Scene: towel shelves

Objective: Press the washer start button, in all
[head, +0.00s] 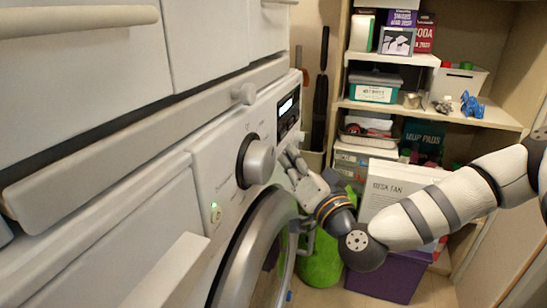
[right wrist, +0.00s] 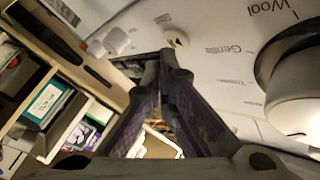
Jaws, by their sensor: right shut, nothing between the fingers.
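My right gripper (head: 286,158) is shut and empty at the panel, right of the dial and below the display. In the right wrist view its fingertips (right wrist: 166,60) are close to a small round pale button (right wrist: 176,38); I cannot tell if they touch. The dial is at the right there (right wrist: 300,100). My left gripper is not in view.
The round washer door (head: 250,262) is below the panel. Shelves (head: 430,112) with boxes and tubs stand behind at the right. A green bin (head: 320,262) and a purple box (head: 390,280) are on the floor below my right arm.

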